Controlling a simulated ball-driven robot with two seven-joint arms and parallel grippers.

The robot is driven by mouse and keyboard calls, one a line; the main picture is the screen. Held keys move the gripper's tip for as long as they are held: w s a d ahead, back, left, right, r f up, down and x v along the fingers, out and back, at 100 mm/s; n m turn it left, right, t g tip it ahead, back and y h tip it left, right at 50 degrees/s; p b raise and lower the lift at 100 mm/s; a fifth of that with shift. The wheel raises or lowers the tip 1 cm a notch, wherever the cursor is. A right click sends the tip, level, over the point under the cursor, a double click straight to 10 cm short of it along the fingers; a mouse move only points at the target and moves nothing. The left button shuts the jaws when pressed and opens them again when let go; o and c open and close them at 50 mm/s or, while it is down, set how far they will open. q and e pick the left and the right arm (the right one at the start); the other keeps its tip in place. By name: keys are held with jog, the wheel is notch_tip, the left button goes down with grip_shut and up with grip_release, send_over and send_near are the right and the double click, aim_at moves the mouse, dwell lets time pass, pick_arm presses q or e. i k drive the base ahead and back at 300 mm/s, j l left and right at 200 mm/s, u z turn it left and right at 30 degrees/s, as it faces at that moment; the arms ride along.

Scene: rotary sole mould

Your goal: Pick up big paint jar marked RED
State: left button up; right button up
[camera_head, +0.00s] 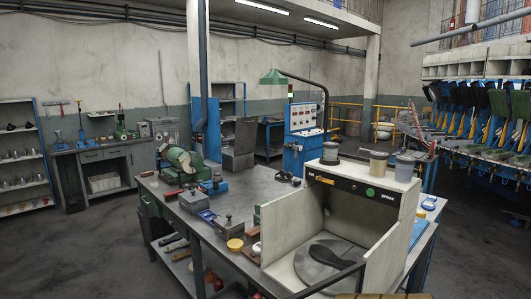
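Several paint jars stand on top of the spray booth (352,192). One jar with a dark body (330,153) stands at the left end of the booth top. A jar with a yellowish body and grey lid (378,165) stands in the middle. A jar with a pale body and blue-grey top (404,170) stands at the right. Their labels are too small to read, so I cannot tell which is marked RED. Neither of my grippers is in view.
The booth stands on the near end of a long grey workbench (240,190) holding a green grinder (184,160), metal blocks and a yellow round container (235,244). A side bench (105,160) stands at the back left. Floor at the left (80,250) and right is clear.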

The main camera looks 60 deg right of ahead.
aim_at(330, 148)
jog(key=i+j+z, duration=0.25)
jog(key=i, duration=0.2)
jog(key=i+j+z, duration=0.2)
jog(key=i, duration=0.25)
jog(key=i+z, duration=0.15)
jog(key=z, duration=0.3)
jog(key=i+z, duration=0.1)
jog(key=z, duration=0.4)
jog(key=i+z, duration=0.15)
jog(key=z, duration=0.3)
jog(key=i+j+z, duration=0.1)
jog(key=z, duration=0.35)
